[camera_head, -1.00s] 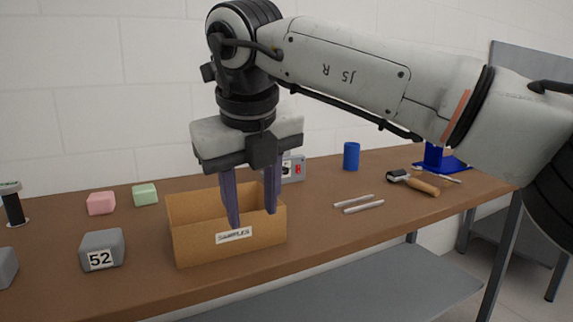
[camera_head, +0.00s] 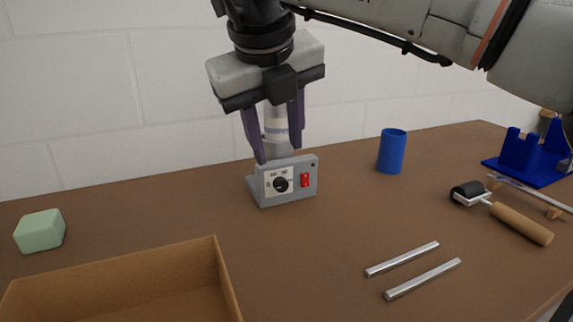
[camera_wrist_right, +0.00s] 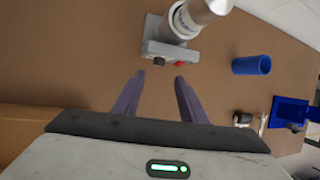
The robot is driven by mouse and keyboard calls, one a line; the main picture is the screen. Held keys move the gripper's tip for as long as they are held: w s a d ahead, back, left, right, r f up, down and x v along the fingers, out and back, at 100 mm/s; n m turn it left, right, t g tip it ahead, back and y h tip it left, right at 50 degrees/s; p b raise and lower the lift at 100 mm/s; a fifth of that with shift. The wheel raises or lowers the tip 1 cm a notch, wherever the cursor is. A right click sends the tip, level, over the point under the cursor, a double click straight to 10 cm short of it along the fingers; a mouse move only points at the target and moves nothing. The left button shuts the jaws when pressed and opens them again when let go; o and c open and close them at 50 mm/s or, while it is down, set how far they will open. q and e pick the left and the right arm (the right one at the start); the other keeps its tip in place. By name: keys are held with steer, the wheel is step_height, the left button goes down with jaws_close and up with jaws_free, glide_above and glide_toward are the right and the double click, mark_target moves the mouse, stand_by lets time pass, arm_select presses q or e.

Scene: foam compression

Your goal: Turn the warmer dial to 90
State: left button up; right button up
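The warmer (camera_head: 303,180) is a small grey box on the brown table, with a pale cylinder (camera_head: 276,125) standing on it. Its front has a black dial (camera_head: 281,184) on a white scale and a red switch (camera_head: 305,180). The dial's exact setting is too small to read. My right gripper (camera_head: 279,156) is open and empty; in the head view its fingers overlap the cylinder. In the right wrist view the open fingers (camera_wrist_right: 159,75) point toward the warmer (camera_wrist_right: 170,51), apart from the dial (camera_wrist_right: 159,62). My left gripper is not in view.
An open cardboard box (camera_head: 218,270) stands at the front left, with a green foam block (camera_head: 40,231) behind it. A blue cup (camera_head: 392,151), two metal bars (camera_head: 402,259), a roller (camera_head: 518,222) and a blue stand (camera_head: 520,160) are to the right. Table in front of the warmer is clear.

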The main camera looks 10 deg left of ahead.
mark_target(283, 187)
steer(key=x, duration=0.6)
steer(key=b+x, duration=0.1)
steer(key=x, duration=0.2)
steer(key=shift+s+f, duration=0.2)
steer(key=shift+f, duration=0.05)
jaws_close()
